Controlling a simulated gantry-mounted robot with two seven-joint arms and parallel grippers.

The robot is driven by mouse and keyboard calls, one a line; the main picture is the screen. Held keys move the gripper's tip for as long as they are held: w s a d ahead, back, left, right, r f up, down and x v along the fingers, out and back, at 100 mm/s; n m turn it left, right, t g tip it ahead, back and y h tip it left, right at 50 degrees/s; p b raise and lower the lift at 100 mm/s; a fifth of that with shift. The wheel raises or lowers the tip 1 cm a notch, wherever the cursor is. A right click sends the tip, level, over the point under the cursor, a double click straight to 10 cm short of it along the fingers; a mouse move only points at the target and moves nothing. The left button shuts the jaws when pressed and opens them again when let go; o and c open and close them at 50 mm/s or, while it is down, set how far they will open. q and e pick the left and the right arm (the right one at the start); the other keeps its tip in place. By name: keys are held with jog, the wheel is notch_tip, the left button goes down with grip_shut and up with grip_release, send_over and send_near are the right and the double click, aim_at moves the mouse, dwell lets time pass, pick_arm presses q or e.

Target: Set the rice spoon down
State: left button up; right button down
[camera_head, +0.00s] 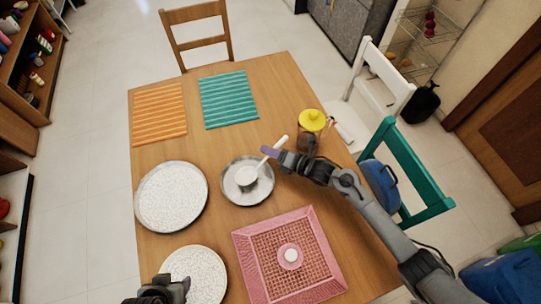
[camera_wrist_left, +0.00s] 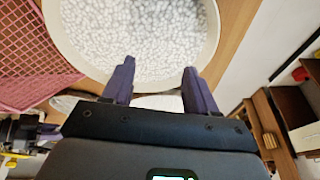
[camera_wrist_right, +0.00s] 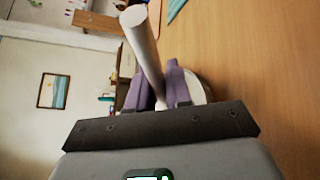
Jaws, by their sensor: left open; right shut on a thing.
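The white rice spoon (camera_head: 279,142) is in the grip of my right gripper (camera_head: 268,152), over the small metal bowl (camera_head: 232,196) in the head view. Its white cup end (camera_head: 246,176) appears inside the bowl's outline; I cannot tell whether it touches the bottom. In the right wrist view the spoon's pale handle (camera_wrist_right: 143,45) sticks up between the closed purple fingers (camera_wrist_right: 157,85). My left gripper (camera_wrist_left: 155,82) is open and empty, beside the white-filled dish (camera_wrist_left: 140,35). In the head view the left gripper is at the bottom edge, partly cut off.
A large round tray of white grains (camera_head: 171,197) lies left of the bowl. A pink woven tray (camera_head: 245,246) is in front. A yellow-lidded jar (camera_head: 311,121) stands behind my right gripper. Orange (camera_head: 159,112) and teal (camera_head: 229,100) mats lie at the back. Bare wood shows between them.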

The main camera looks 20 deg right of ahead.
pick_arm(q)
jog(key=shift+f, duration=0.3)
pick_arm(e)
jog(key=shift+f, duration=1.45)
pick_arm(q)
jog(key=shift+d, duration=0.1)
jog(key=shift+b, duration=0.3)
jog(key=shift+f, duration=0.2)
pick_arm(e)
jog(key=shift+f, duration=0.2)
jog(key=c, duration=1.1)
grip_release()
jog(key=shift+o, duration=0.2)
pick_arm(q)
jog(key=shift+r, duration=0.15)
pick_arm(e)
jog(key=shift+r, duration=0.15)
